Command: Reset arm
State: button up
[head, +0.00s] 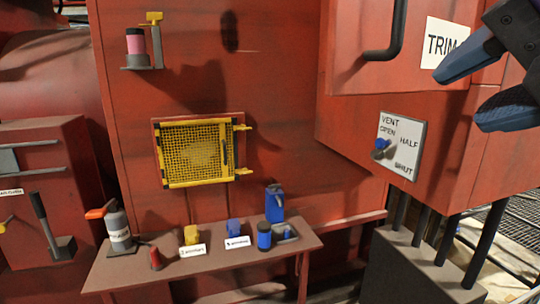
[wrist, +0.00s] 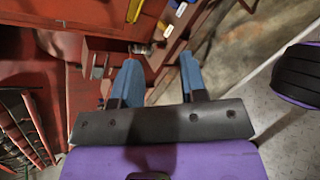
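My gripper (head: 492,85) is at the upper right of the head view, in front of the red cabinet with the TRIM label. Its two blue fingers stand apart with nothing between them. In the wrist view my gripper (wrist: 160,75) also shows both blue fingers spread and empty, with part of the bench and the floor beyond them. The rest of the arm is mostly out of the head view.
A red bench (head: 212,267) holds blue and yellow blocks, a blue jug (head: 275,203) and a grey bottle (head: 118,230). A yellow mesh door (head: 196,152) is on the wall. A vent panel (head: 402,146) and black handle (head: 384,50) are right. Floor (wrist: 235,45) looks clear.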

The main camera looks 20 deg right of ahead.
jog(key=w+d+f+m+g, duration=0.3)
jog(key=w+f+m, duration=0.3)
jog(key=m, duration=0.6)
jog(key=w+d+f+m+g+y, duration=0.1)
jog(key=w+d+f+m+g, duration=0.3)
jog(key=f+m, duration=0.7)
jog(key=w+d+m, duration=0.1)
jog(key=w+m, duration=0.1)
jog(key=shift+w+y, duration=0.3)
jog(key=shift+w, duration=0.05)
jog(key=shift+d, duration=0.15)
